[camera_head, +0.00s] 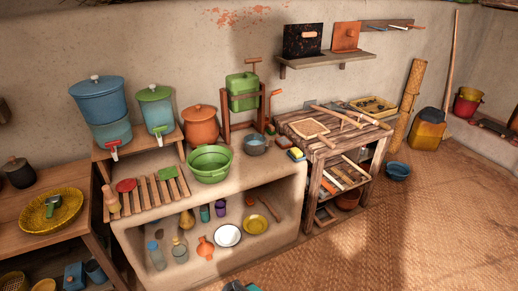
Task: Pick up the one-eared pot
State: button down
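I cannot tell for sure which vessel is the one-eared pot; no single ear shows clearly. A small grey-blue pot (256,145) stands on the clay counter, right of the green basin (209,164). An orange lidded pot (201,127) stands behind the basin, near the wall. A small dark lidded pot (20,173) stands on the wooden table at the far left. My gripper is not recognisable in view. A dark and teal part is cut off at the bottom edge, and I cannot tell what it is.
The clay counter (275,178) has open niches holding bottles, cups and bowls. Blue and green dispensers stand at the back left. A wooden rack (322,158) with loose items stands right of the counter. The woven floor (400,235) in front is mostly clear.

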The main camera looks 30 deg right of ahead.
aim_at(259, 145)
jog(key=z, duration=0.05)
jog(key=k, duration=0.65)
jog(key=u, duration=0.25)
jog(key=i, duration=1.1)
jog(key=z, duration=0.65)
jog(key=i, duration=0.95)
jog(key=z, duration=0.35)
